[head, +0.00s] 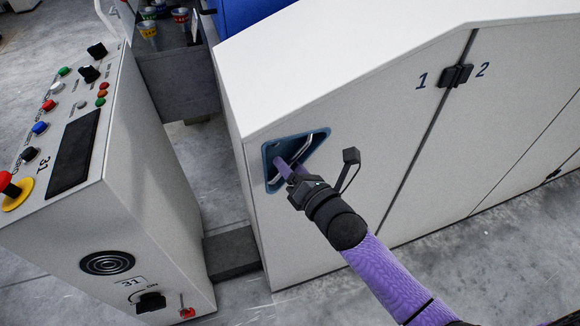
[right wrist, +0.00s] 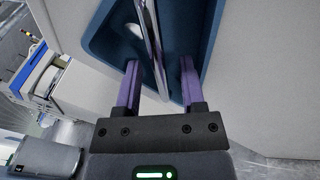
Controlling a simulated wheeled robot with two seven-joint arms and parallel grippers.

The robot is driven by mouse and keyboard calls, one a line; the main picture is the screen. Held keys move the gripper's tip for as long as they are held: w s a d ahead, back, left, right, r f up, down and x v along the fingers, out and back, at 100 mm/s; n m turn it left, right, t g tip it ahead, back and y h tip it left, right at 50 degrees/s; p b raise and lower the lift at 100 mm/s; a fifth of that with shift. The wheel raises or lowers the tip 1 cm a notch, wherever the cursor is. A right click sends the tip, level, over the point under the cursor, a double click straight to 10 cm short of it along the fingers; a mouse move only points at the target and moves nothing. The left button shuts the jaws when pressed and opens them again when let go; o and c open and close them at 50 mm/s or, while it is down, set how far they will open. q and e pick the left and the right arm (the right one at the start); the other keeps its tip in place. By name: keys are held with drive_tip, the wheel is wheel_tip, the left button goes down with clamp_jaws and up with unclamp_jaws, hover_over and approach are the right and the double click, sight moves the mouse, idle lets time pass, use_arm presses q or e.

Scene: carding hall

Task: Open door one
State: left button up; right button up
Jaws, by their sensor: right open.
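Door one (head: 350,190) is the white panel left of the dark seam, with a blue "1" (head: 421,81) at its top right. It looks closed. My right gripper (head: 286,168) reaches into the recess. In the right wrist view the gripper (right wrist: 159,65) is open, with the bar (right wrist: 153,45) between its two purple fingers and gaps showing at both sides. The blue recess (right wrist: 104,38) surrounds the bar there. My left gripper is not in view.
A black latch (head: 455,76) sits across the seam beside door two (head: 515,110). A control console (head: 160,190) with buttons and a red stop knob stands close on the left. Grey floor is free at the bottom.

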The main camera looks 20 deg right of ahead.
drive_tip(key=shift+w, duration=0.4)
clamp_jaws()
idle(1.2)
